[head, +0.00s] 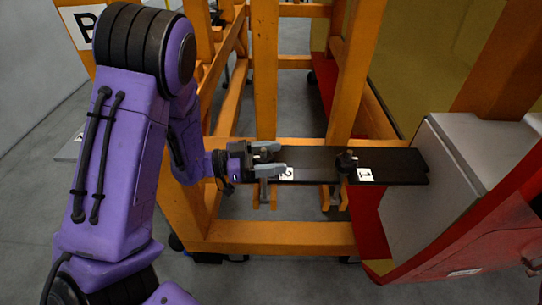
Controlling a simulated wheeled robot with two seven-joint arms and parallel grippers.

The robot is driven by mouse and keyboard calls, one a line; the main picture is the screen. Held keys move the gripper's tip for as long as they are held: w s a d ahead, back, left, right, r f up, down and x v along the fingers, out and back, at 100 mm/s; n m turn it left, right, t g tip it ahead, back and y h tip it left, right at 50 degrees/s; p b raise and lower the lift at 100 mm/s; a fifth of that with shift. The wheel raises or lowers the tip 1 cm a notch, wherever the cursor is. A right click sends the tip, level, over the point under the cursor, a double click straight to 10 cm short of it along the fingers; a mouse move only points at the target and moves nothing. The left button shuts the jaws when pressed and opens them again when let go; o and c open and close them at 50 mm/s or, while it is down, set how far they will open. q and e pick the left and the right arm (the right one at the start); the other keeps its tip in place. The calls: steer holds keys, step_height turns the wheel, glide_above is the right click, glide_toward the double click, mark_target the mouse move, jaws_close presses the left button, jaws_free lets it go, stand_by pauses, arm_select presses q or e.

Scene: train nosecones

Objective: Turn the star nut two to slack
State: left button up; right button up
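A black bar (318,163) runs level across the orange frame toward the grey and red nosecone. Near its right part stands a black star nut one (346,160), beside a white label "1" (365,175). A white label "2" (287,174) lies on the bar's left part. My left gripper (275,158) reaches in from the left at the bar's left end, beside label "2". Its two grey fingers are apart, one on the far side and one on the near side. Something dark shows between them, where star nut two is mostly hidden; firm contact cannot be told. My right gripper is out of view.
Orange frame posts (264,75) rise behind the bar, and an orange beam (275,238) crosses in front below it. The grey block (440,165) and red nosecone body (460,255) close off the right. Grey floor is open at the lower middle.

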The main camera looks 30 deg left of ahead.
arm_select(q)
steer(key=c, duration=0.6)
